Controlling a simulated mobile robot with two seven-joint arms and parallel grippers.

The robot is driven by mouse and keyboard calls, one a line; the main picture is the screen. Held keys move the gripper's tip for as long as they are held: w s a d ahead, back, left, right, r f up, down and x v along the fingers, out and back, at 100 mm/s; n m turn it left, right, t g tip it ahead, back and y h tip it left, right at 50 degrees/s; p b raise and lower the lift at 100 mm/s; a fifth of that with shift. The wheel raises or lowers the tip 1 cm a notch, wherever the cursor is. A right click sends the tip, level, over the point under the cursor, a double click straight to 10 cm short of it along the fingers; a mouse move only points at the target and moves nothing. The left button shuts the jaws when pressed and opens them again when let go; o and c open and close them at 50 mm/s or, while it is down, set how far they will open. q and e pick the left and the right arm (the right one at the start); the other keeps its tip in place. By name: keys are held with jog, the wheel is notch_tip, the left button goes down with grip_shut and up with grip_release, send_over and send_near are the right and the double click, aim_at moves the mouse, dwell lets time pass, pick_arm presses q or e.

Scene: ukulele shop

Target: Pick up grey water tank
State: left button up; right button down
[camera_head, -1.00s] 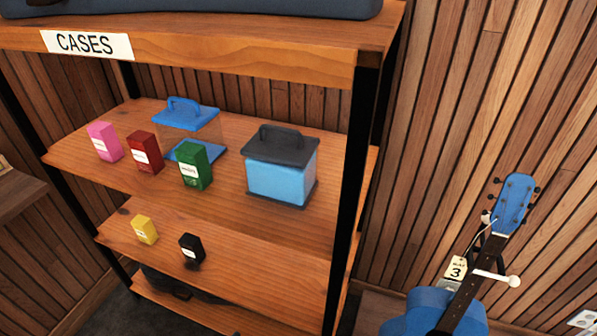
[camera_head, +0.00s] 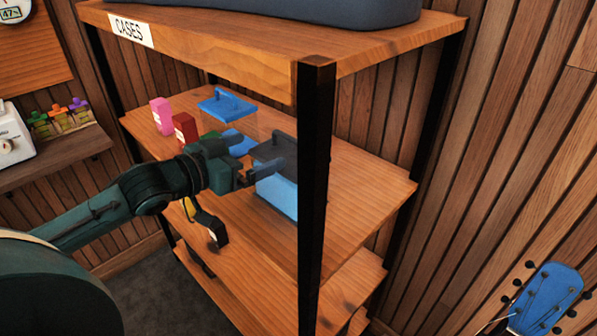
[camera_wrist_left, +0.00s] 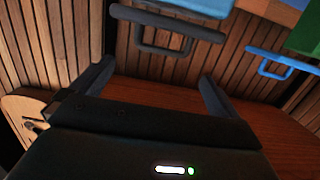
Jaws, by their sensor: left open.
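The grey water tank (camera_head: 277,190) has a dark grey lid and handle and holds blue water. It stands on the middle shelf, partly hidden by my left gripper and the black shelf post. My left gripper (camera_head: 268,172) is open at the tank's left front, close to the lid. In the left wrist view the tank's grey handle (camera_wrist_left: 150,47) appears upside down beyond and between the open fingertips (camera_wrist_left: 155,75), and nothing is held. Contact with the tank cannot be told. My right gripper is not in view.
The front shelf post (camera_head: 313,200) stands close right of my gripper. The shelf's right part (camera_head: 365,190) is clear. A blue ukulele (camera_head: 548,298) is at lower right.

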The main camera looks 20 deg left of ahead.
aim_at(295, 149)
pick_arm(q)
jog(key=p+x, duration=0.1)
jog(key=x, duration=0.4)
jog(key=shift+w, duration=0.35)
jog(key=shift+f+p+x, duration=0.15)
jog(key=shift+f+x, duration=0.1)
jog(key=shift+x, duration=0.85)
jog(key=shift+f+p+x, duration=0.2)
jog(key=shift+f+x, duration=0.05)
jog(key=shift+x, duration=0.9)
jog(key=shift+f+p+x, duration=0.15)
jog(key=shift+f+x, duration=0.05)
jog(key=shift+x, duration=0.9)
jog(key=shift+s, duration=0.15)
jog(key=c, duration=1.6)
jog(key=shift+r, duration=0.25)
jog(key=shift+c, duration=0.5)
